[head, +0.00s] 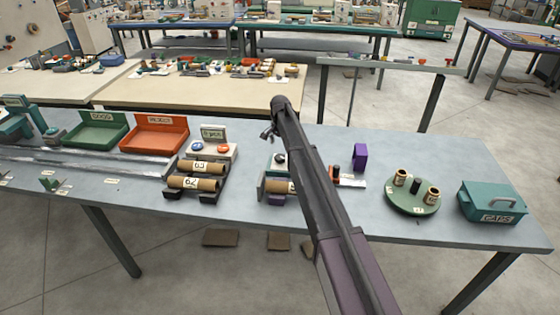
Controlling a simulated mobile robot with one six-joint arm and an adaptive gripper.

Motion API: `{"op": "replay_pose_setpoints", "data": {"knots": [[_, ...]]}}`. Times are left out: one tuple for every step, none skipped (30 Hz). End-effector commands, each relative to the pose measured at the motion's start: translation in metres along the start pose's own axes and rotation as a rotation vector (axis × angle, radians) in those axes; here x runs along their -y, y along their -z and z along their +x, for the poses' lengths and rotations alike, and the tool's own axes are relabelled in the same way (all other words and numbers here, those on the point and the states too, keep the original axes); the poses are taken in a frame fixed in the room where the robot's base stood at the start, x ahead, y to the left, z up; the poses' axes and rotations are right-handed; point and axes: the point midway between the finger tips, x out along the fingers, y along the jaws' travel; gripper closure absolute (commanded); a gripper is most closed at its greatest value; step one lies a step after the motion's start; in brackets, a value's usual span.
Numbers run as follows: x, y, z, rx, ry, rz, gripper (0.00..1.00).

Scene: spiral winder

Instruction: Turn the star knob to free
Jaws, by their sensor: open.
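My arm reaches from the lower right up over the grey-blue table (240,228). My gripper (267,134) is at its far end, small and dark, open, with nothing seen between its fingers. Below it in the picture stands a small green and grey device (268,166) with a dark round knob (280,158) on top. This may be the star knob, but its shape and setting are too small to read. The gripper appears apart from it. A cardboard tube (276,187) lies at the device's front. My arm hides the device's right part.
Left of the device are a rack with labelled tubes (192,183), a button box (211,149), an orange REJECT tray (154,134) and a green GOOD tray (96,130). To the right are a purple block (360,157), a round green turntable (412,207) and a teal CAPS box (492,203).

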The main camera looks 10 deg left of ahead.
Motion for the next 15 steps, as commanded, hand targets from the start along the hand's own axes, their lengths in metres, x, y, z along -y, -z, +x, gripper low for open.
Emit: {"op": "replay_pose_setpoints", "data": {"knots": [[0.0,0.0,0.008,0.0,0.0,0.0,0.02],[0.0,0.0,0.011,0.0,0.0,0.0,0.02],[0.0,0.0,0.014,0.0,0.0,0.0,0.02],[0.0,0.0,0.016,0.0,0.0,0.0,0.02],[0.0,0.0,0.018,0.0,0.0,0.0,0.02],[0.0,0.0,0.021,0.0,0.0,0.0,0.02],[0.0,0.0,0.024,0.0,0.0,0.0,0.02],[0.0,0.0,0.026,0.0,0.0,0.0,0.02],[0.0,0.0,0.029,0.0,0.0,0.0,0.02],[0.0,0.0,0.031,0.0,0.0,0.0,0.02],[0.0,0.0,0.034,0.0,0.0,0.0,0.02],[0.0,0.0,0.037,0.0,0.0,0.0,0.02],[0.0,0.0,0.039,0.0,0.0,0.0,0.02],[0.0,0.0,0.041,0.0,0.0,0.0,0.02],[0.0,0.0,0.044,0.0,0.0,0.0,0.02]]}}
